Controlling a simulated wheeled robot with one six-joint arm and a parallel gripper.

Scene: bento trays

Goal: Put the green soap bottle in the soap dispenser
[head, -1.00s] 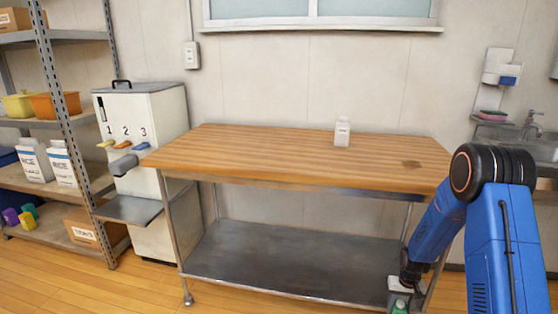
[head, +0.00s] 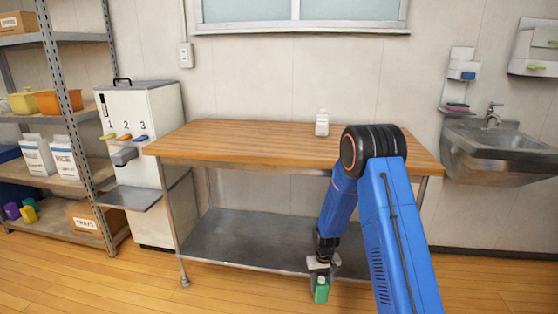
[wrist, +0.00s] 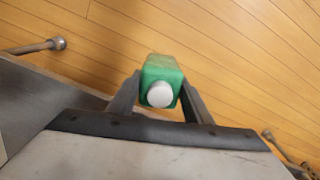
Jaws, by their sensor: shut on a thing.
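The green soap bottle (head: 321,291) has a white cap and hangs upright in my gripper (head: 321,275), low in front of the table's lower shelf. In the wrist view the bottle (wrist: 163,71) sits between the two dark fingers of my gripper (wrist: 160,92), which is shut on it, cap toward the camera. Wooden floor shows beyond it. A white wall unit with a blue part (head: 462,70) hangs left of the sink, and a larger white wall unit (head: 535,45) with a green part hangs above the sink. I cannot tell for sure which is the soap dispenser.
A wooden-topped table (head: 240,139) with a metal lower shelf stands ahead, a white bottle (head: 322,124) on top. A metal sink (head: 500,150) is at the right. A white numbered machine (head: 150,105) and a loaded shelf rack (head: 70,120) are at the left. Floor in front is open.

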